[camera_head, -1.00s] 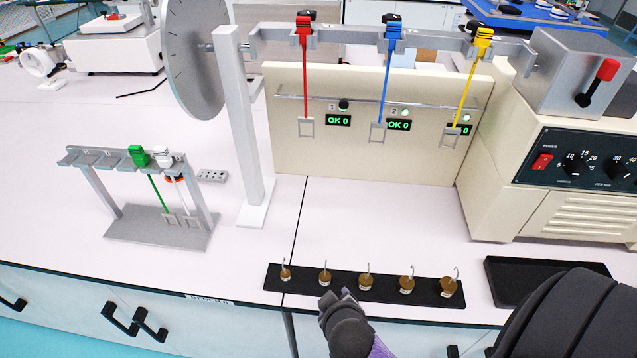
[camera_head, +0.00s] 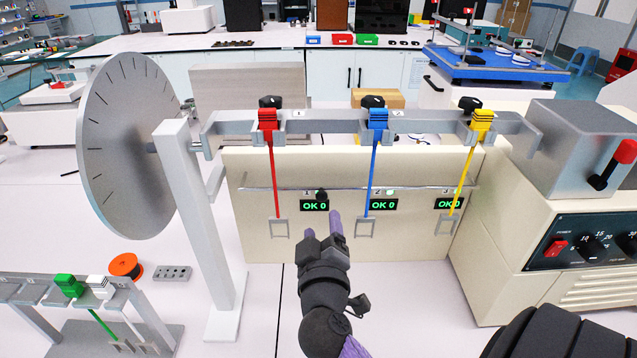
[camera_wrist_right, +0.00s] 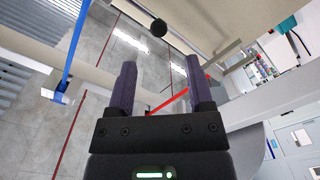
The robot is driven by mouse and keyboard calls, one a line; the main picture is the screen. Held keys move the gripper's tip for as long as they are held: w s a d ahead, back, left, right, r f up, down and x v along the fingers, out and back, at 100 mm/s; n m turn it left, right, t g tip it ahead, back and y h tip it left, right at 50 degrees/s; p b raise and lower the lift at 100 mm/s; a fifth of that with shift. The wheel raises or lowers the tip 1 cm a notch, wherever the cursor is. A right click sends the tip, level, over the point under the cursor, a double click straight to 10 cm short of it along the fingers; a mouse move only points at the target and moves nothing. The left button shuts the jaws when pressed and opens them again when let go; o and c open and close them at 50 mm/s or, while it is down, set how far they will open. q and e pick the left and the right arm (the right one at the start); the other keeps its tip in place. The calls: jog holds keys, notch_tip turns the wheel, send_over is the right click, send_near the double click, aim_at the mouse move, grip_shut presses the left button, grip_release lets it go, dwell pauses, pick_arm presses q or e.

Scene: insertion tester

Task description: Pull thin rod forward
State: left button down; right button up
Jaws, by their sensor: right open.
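A thin metal rod (camera_head: 415,189) runs level across the front of the beige panel (camera_head: 350,238), behind the hanging red, blue and yellow strips. My right gripper (camera_head: 321,224) is raised in front of the panel, just below the rod, between the red strip (camera_head: 271,180) and the blue strip (camera_head: 372,180). In the right wrist view its two purple fingers (camera_wrist_right: 162,85) stand apart with nothing held between them. A red strip shows behind the fingers there. I cannot tell the rod clearly in that view. My left gripper is out of view.
A black knob (camera_head: 321,194) and green "OK 0" displays sit on the panel. A white post (camera_head: 203,215) with a grey disc (camera_head: 128,145) stands left. A cream control box (camera_head: 560,230) stands right. A rack (camera_head: 70,290) holds green and white strips.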

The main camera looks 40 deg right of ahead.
aim_at(321, 198)
jog(key=x, duration=0.8)
jog(key=shift+w+d, duration=0.2)
jog(key=shift+d, duration=0.05)
grip_shut()
dwell(1.0)
